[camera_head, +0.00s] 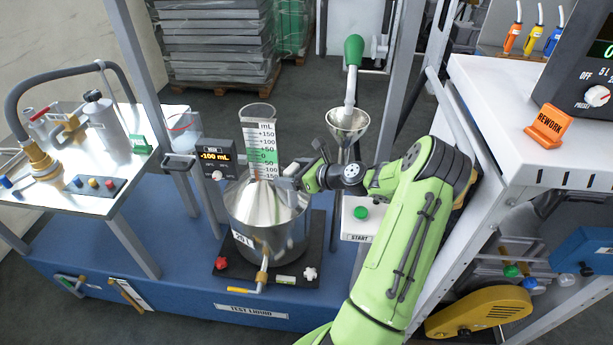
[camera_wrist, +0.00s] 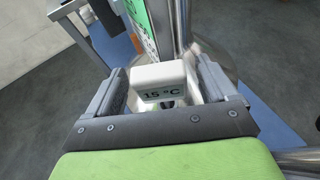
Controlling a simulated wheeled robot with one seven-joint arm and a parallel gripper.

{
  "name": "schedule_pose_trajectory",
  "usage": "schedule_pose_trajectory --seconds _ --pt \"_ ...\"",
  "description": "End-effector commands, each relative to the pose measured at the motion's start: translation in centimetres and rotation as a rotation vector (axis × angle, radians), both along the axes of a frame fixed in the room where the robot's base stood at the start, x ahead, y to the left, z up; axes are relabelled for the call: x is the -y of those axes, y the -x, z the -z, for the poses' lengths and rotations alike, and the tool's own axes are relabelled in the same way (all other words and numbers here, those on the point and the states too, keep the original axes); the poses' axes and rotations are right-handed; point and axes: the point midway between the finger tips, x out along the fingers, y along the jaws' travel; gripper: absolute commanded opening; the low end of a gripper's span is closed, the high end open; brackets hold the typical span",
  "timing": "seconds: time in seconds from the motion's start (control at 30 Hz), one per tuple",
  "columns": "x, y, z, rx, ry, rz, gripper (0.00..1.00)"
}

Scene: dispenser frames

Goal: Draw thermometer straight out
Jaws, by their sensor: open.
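The thermometer (camera_wrist: 160,77) shows in the wrist view as a white block head marked 15 °C. My gripper (camera_wrist: 164,88) is open, with one dark-padded finger on each side of this head. A gap shows on both sides, so the fingers look apart from it. In the head view my gripper (camera_head: 287,183) is at the upper right rim of the steel measuring can (camera_head: 258,232), beside its scaled neck. There the thermometer is hard to tell from my fingers. Its stem is hidden.
The can's clear neck with a green and white scale (camera_head: 261,145) rises close to my gripper. A steel funnel (camera_head: 347,124) with a green-topped nozzle stands behind my arm. A display reading -100 mL (camera_head: 215,158) is to the left. A white cabinet (camera_head: 500,125) bounds the right.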

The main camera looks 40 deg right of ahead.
Motion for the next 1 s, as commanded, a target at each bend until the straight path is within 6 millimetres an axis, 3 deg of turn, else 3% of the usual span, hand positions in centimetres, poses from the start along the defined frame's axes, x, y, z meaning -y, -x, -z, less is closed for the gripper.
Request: schedule_pose_trajectory --seconds 0.3,0.67,1.0 --pt "0.0 -0.4 0.1 0.0 0.001 0.002 0.84" --pt "0.0 -0.4 0.1 0.0 0.001 0.001 0.29" --pt "0.0 -0.4 -1.3 0.0 0.001 0.001 0.29"
